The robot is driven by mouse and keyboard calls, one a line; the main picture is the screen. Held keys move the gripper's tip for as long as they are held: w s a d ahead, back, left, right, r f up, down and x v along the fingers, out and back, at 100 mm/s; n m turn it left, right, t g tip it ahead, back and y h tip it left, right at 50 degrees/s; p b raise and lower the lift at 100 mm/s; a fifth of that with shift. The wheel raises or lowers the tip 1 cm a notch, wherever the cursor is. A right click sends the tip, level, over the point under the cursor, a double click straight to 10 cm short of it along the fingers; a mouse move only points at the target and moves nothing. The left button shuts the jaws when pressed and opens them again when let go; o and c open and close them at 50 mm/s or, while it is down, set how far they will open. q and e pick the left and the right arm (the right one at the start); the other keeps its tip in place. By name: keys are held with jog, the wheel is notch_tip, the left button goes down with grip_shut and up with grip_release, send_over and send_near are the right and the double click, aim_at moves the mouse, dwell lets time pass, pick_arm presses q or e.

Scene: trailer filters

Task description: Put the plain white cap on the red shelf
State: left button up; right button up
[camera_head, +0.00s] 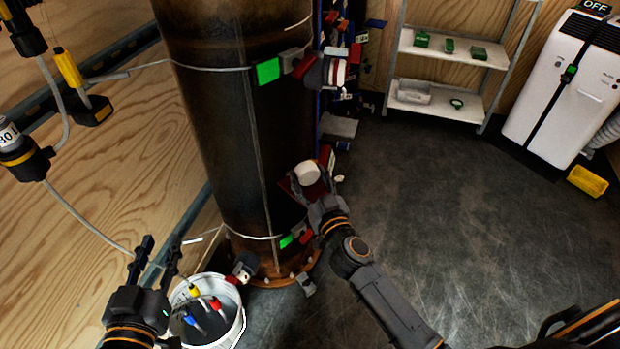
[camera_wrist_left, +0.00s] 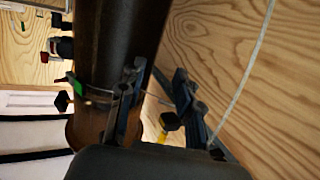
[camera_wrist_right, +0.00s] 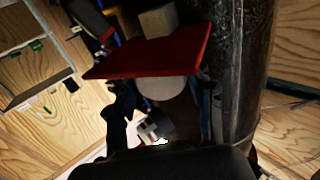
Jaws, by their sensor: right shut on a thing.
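The plain white cap (camera_head: 307,172) is at the fingertips of my right gripper (camera_head: 316,196), beside the dark cylinder. In the right wrist view the pale round cap (camera_wrist_right: 162,88) sits between the two fingers, right against the edge of the red shelf (camera_wrist_right: 150,56). The fingers are shut on it. In the head view the red shelf (camera_head: 288,187) shows only in part, behind the cap and gripper. I cannot tell whether the cap rests on it. My left gripper (camera_head: 158,254) is open and empty, left of the cylinder; its spread fingers also show in the left wrist view (camera_wrist_left: 158,95).
The tall dark cylinder (camera_head: 215,120) stands close to both grippers. A pale block (camera_wrist_right: 158,20) shows beyond the red shelf. A white bucket (camera_head: 232,328) with coloured items is on the floor. White shelving (camera_head: 455,58) stands at the back; the floor (camera_head: 470,210) at the right is clear.

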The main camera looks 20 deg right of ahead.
pick_arm(q)
jog(key=shift+r, duration=0.1)
pick_arm(e)
jog(key=o, duration=1.6)
jog(key=shift+c, duration=0.2)
jog(key=shift+r, duration=0.1)
jog(key=s, duration=1.2)
jog(key=s+a+r+n+g+y, duration=0.1)
jog(key=s+a+r+n+y, duration=0.2)
jog(key=a+r+n+y, duration=0.35)
pick_arm(q)
jog(key=f, duration=0.1)
jog(key=g, duration=0.1)
jog(key=f, duration=0.1)
jog(key=shift+s+a+f+g+y+p, duration=0.3)
jog(key=shift+s+p, duration=0.05)
jog(key=shift+s, duration=0.05)
pick_arm(e)
jog(key=d+m+g+h, duration=0.1)
jog(key=d+m+h, duration=0.2)
jog(key=s+d+f+m+g+h, duration=0.1)
jog(key=shift+s+d+m+g+h, duration=0.1)
jog(key=shift+d+m+g+h, duration=0.15)
jog(key=shift+d+g, duration=0.05)
